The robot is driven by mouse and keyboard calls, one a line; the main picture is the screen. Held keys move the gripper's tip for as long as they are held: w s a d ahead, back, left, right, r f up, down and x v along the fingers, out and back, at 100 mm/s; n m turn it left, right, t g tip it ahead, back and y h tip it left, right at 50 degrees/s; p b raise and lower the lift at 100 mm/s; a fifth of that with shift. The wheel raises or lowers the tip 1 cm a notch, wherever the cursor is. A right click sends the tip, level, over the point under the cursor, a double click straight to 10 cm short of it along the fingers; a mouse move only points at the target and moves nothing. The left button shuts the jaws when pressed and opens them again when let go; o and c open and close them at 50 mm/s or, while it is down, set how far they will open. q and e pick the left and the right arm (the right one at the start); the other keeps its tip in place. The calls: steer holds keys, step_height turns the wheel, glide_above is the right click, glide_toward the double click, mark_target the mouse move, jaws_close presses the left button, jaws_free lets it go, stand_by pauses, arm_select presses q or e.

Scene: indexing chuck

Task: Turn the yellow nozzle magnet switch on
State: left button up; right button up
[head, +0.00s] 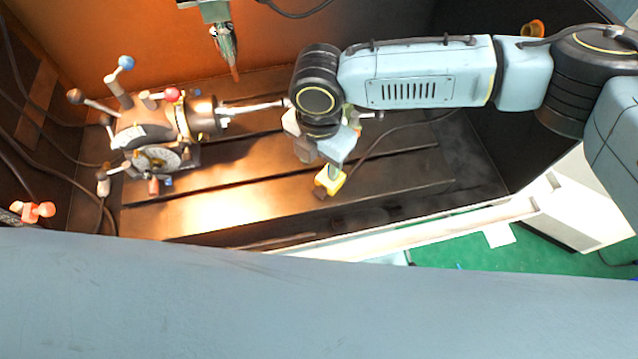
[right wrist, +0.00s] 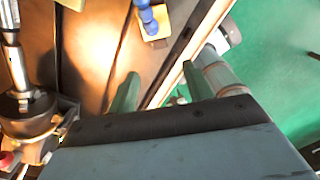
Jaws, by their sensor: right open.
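The yellow nozzle magnet base (head: 330,180) sits on the dark slotted bed near its front edge, with a short blue hose rising from it. It also shows in the right wrist view (right wrist: 158,36), under a segmented blue hose (right wrist: 150,17). Its switch is too small to make out. My right gripper (head: 322,148) is above and just behind the base in the head view, partly hidden by my wrist. In the right wrist view its two green fingers (right wrist: 160,76) are apart and empty, with the base beyond them. My left gripper is not in view.
The indexing chuck (head: 150,135) with several ball-ended levers stands on the left of the bed. A shiny rod (head: 255,107) extends from it toward my right wrist. A spindle tool (head: 226,45) hangs above. A pale rail (head: 400,232) runs along the front.

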mark_target(320, 193)
step_height(320, 193, down, 11)
steer(key=shift+r, duration=0.15)
steer(key=c, duration=1)
steer(key=shift+s+d+r+t+y+p, duration=0.1)
steer(key=shift+s+d+t+y+p, duration=0.2)
steer(key=shift+p, duration=0.35)
steer(key=shift+t+y+p, duration=0.4)
steer(key=shift+y+p, duration=0.05)
steer(key=shift+y, duration=0.35)
steer(key=shift+d+f+t+y, duration=0.2)
steer(key=shift+t+y, duration=0.2)
steer(key=shift+y, duration=0.2)
steer(key=shift+s+t+y+p, duration=0.1)
steer(key=shift+t+y+p, duration=0.25)
steer(key=shift+y, duration=0.35)
